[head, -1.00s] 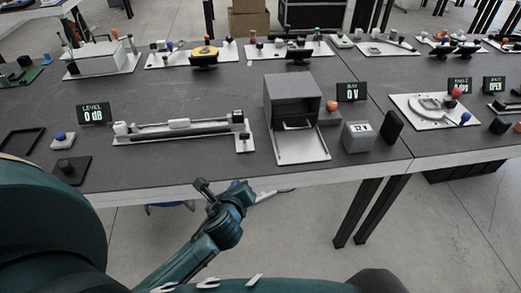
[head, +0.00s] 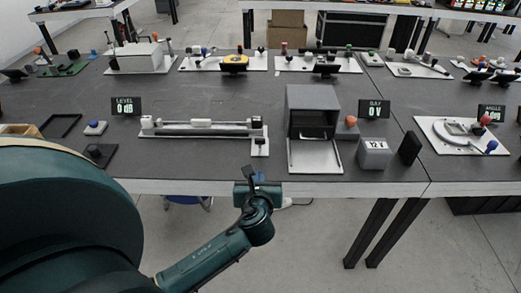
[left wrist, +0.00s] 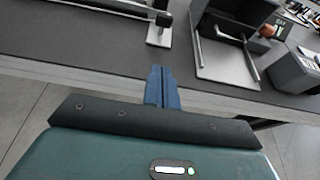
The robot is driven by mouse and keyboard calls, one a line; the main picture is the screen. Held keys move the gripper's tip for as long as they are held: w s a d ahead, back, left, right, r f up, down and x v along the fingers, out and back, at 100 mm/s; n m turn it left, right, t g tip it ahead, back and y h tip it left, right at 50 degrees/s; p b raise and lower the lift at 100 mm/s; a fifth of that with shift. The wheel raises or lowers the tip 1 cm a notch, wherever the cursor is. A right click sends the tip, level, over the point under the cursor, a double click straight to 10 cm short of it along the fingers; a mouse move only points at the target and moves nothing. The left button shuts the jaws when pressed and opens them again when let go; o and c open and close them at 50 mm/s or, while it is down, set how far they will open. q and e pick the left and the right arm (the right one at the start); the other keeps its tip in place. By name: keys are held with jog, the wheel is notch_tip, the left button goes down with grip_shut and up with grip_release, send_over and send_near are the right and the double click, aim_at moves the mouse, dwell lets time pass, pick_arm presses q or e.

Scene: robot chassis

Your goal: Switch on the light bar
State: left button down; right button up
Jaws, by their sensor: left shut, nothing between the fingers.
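A long bar-shaped fixture (head: 205,129) lies on a white base on the dark table, with a white block on top. I cannot tell for sure that it is the light bar. A small white plate with a black knob (head: 261,143) sits at its right end, and this plate also shows in the left wrist view (left wrist: 159,32). My left gripper (head: 257,178) is at the table's front edge, just short of that plate. In the left wrist view its blue fingers (left wrist: 161,75) are together, with nothing between them. My right gripper is not in view.
A grey open-front box (head: 314,110) with a lowered flap stands right of the bar. A 12 V block (head: 375,153) and a black block (head: 410,147) are further right. A LEVEL display (head: 126,106) reads 0 dB. The table front below the bar is clear.

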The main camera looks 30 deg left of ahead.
pick_arm(q)
jog(key=b, duration=0.1)
send_near(260, 144)
jog(key=f, duration=0.1)
jog(key=w+f, duration=0.1)
jog(key=a+f, duration=0.1)
jog(key=f, duration=0.1)
jog(key=shift+w, duration=0.3)
jog(key=shift+w+a+r, duration=0.3)
jog(key=shift+w+r, duration=0.05)
jog(key=shift+w, duration=0.15)
jog(key=shift+w+a+r, duration=0.3)
jog(key=shift+w+a, duration=0.05)
jog(key=shift+w, duration=0.15)
jog(key=shift+w+a+r, duration=0.2)
jog(key=shift+w+a, duration=0.15)
jog(key=shift+w, duration=0.15)
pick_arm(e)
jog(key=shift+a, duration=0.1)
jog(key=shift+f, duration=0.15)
pick_arm(q)
jog(key=shift+w, duration=0.1)
